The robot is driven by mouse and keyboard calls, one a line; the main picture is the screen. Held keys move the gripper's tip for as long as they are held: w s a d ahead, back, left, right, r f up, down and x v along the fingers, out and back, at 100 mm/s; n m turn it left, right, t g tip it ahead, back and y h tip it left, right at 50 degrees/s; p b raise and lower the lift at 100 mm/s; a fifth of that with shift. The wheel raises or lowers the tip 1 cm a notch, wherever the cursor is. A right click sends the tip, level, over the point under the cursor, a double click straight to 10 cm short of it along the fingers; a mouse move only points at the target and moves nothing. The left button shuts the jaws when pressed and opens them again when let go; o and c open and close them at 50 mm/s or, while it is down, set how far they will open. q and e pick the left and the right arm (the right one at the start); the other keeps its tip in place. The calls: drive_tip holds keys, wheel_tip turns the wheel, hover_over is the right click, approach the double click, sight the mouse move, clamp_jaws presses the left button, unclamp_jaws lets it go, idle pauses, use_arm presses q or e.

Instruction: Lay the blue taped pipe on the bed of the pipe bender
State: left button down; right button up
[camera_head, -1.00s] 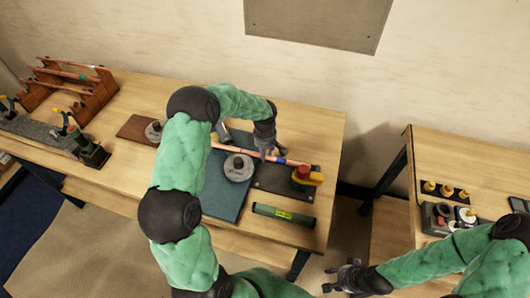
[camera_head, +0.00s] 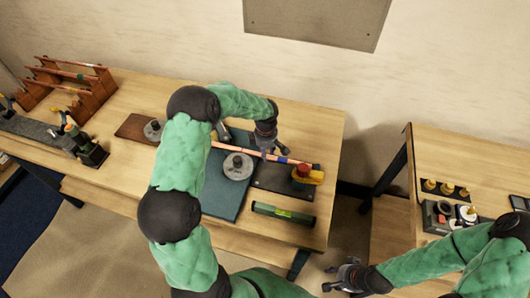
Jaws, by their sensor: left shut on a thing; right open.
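The blue taped pipe (camera_head: 235,149) is a long copper tube with a blue tape band near my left gripper. It lies across the back part of the pipe bender, which has a dark base plate (camera_head: 268,181), a round grey former (camera_head: 237,167) and a red and yellow part (camera_head: 306,174) at its right end. My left gripper (camera_head: 267,155) is shut on the pipe near its tape. Whether the pipe touches the bed cannot be told from here. My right gripper (camera_head: 340,276) is open and empty, low in front of the gap between the tables.
A teal mat (camera_head: 226,201) lies under the bender. A green level (camera_head: 283,214) lies in front of it. A brown rack (camera_head: 86,92) holding pipes stands at the far left. A second table (camera_head: 470,160) with yellow-topped fittings stands right, across a gap.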

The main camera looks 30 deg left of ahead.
use_arm(q)
drive_tip(key=shift+w+d, duration=0.15)
drive_tip(key=shift+d, duration=0.35)
drive_tip(key=c, duration=0.9)
unclamp_jaws()
drive_tip(key=shift+o, duration=0.2)
drive_tip(key=o, duration=0.3)
drive_tip(key=shift+r, duration=0.1)
drive_tip(key=shift+r+p, duration=1.3)
drive_tip(key=shift+r, duration=2.1)
drive_tip(key=shift+r, duration=0.1)
